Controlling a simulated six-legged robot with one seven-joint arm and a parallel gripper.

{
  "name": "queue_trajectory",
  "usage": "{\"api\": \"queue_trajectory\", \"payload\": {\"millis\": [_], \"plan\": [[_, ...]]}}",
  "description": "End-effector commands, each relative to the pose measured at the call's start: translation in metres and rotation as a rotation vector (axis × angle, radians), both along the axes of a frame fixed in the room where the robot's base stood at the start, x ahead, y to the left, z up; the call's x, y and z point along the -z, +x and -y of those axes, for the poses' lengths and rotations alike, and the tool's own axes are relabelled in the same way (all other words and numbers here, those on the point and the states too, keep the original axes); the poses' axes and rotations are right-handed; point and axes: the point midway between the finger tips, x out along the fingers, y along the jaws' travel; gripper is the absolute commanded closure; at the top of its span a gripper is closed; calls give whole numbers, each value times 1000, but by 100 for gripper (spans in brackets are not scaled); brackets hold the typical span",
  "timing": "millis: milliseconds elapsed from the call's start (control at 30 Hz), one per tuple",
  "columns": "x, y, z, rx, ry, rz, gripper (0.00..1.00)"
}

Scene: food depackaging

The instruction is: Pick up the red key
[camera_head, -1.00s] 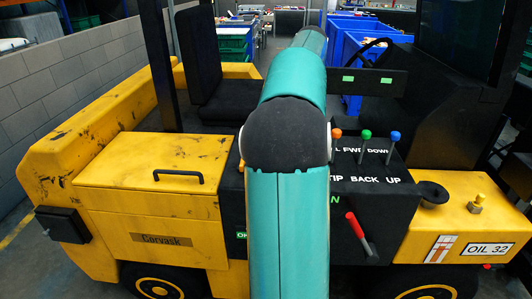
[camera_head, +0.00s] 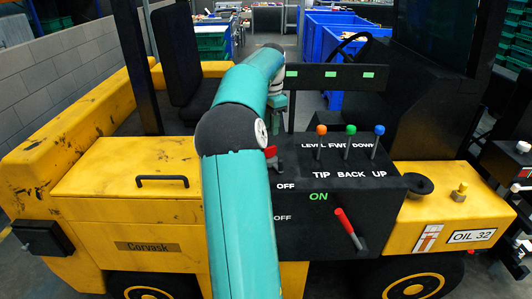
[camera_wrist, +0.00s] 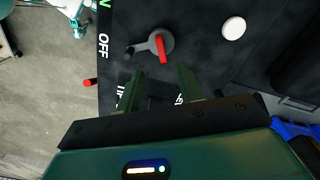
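The red key (camera_wrist: 162,48) sits on a grey round switch on the black control panel in the wrist view. In the head view a small red piece, apparently the same key (camera_head: 270,151), shows just right of my arm, beside the upper OFF label. My gripper (camera_wrist: 160,69) is open, its two dark green fingers apart with nothing between them. The key lies just beyond the fingertips, roughly in line with the gap. In the head view my gripper (camera_head: 278,103) is partly hidden behind my arm, above the panel.
Levers with orange (camera_head: 321,130), green (camera_head: 351,130) and blue (camera_head: 379,129) knobs stand right of the key. A red-handled lever (camera_head: 345,222) sticks out of the panel's front. A black bar with green labels (camera_head: 335,77) rises behind. A white button (camera_wrist: 233,28) lies near the key.

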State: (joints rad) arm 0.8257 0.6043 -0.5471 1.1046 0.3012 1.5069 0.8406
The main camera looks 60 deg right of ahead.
Motion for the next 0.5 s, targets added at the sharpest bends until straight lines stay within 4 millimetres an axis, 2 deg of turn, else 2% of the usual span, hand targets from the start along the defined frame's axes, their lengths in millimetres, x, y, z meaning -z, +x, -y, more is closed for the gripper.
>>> {"api": "queue_trajectory", "payload": {"millis": [100, 200, 367, 500], "plan": [[24, -1, 0, 2, 4, -2, 64], [37, 1, 0, 0, 2, -2, 64], [48, 3, 0, -2, 1, -2, 64], [67, 6, -1, -3, 3, -3, 64]]}}
